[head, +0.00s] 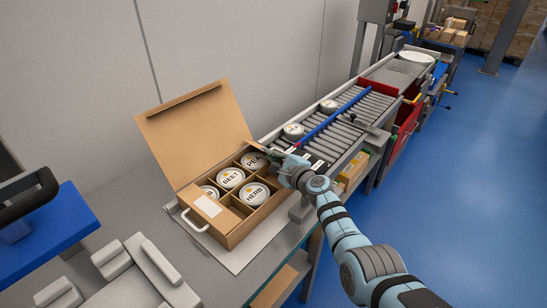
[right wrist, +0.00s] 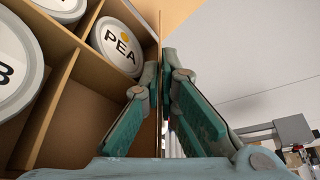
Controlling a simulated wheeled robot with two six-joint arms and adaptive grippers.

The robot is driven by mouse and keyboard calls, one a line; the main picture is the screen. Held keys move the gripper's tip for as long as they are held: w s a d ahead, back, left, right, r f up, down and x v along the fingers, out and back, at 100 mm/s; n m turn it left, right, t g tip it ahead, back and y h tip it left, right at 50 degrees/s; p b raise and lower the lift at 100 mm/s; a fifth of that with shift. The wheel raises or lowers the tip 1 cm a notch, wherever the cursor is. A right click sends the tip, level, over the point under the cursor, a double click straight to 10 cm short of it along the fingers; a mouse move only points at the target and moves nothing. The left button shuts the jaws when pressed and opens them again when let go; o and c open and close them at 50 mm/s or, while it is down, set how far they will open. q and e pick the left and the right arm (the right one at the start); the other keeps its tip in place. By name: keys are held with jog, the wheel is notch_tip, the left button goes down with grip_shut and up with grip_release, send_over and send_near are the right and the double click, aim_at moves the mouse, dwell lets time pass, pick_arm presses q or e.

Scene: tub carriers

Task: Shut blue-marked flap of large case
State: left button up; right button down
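The large case (head: 232,238) is an open cardboard box with divider compartments. Its big lid panel (head: 195,130) stands up at the back left. A near-end flap (head: 212,207) with a white label lies folded inward. At the far end, a tan flap (right wrist: 184,14) shows beyond my fingertips in the right wrist view. I see no blue mark on the flaps. The case holds tubs marked BEET (head: 231,177), HERB (head: 255,194) and PEA (head: 253,161). My left gripper is out of view.
A roller conveyor (head: 345,120) with a blue bar (head: 330,121) and several tubs stands beyond the case. A blue block with a black handle (head: 30,196) is at left. Grey fixtures (head: 140,270) stand in front. Blue floor is clear at right.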

jog(key=shift+s+a+f+n+t+b, duration=0.1)
jog(key=shift+f+n+t+b, duration=0.2)
jog(key=shift+f+b, duration=0.2)
jog(key=shift+r, duration=0.1)
jog(key=c, duration=1.9)
grip_release()
jog(key=shift+r, duration=0.1)
jog(key=shift+s, duration=0.1)
jog(key=v, duration=1.2)
